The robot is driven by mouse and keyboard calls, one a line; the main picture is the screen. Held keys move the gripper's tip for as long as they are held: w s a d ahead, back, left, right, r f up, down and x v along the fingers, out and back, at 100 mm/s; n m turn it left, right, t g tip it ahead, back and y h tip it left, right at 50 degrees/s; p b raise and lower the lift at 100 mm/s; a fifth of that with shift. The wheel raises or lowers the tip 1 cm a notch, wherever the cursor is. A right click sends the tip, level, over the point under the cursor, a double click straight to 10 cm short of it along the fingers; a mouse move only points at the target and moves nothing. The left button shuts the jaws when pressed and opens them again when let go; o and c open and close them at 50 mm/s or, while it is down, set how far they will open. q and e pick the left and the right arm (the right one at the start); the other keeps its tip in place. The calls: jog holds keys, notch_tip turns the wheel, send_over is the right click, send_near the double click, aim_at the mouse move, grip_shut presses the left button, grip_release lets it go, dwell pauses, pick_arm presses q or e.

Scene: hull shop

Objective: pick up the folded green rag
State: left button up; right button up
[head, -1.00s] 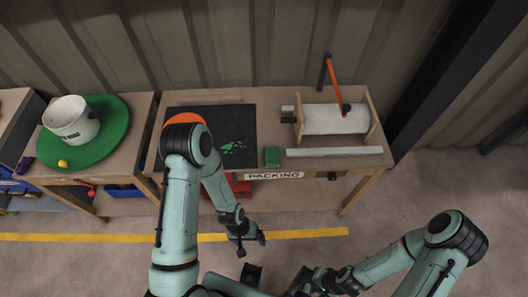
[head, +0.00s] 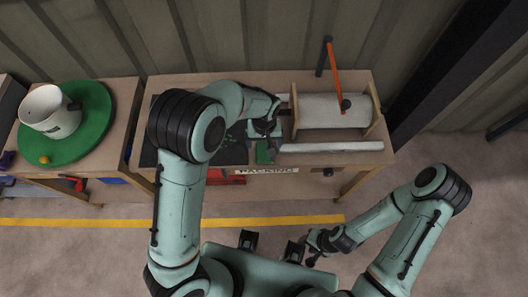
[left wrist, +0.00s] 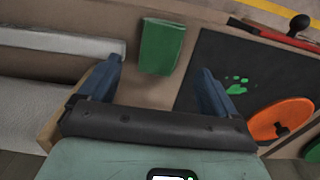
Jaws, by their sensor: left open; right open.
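The folded green rag (head: 264,153) lies on the packing bench, near its front edge, between the black mat and the white bar. My left gripper (head: 264,133) is over the bench just behind it and hides part of it in the head view. In the left wrist view the rag (left wrist: 160,46) shows as a dark green block, between and beyond the open fingertips of my left gripper (left wrist: 160,68). Nothing is between the fingers, and I see no contact with the rag. My right gripper (head: 313,248) is open and empty, low in front of the bench.
The black mat (left wrist: 240,85), with green stains and an orange disc (left wrist: 281,119), lies beside the rag. The white bar (head: 330,147) and a white roll (head: 330,110) in a wooden holder are on the other side. A white pot (head: 48,112) stands on a green disc (head: 92,124) at left.

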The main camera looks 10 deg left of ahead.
aim_at(264, 151)
pick_arm(q)
jog(key=shift+s+f, duration=0.1)
jog(key=shift+f, duration=3.05)
jog(key=c, duration=1.1)
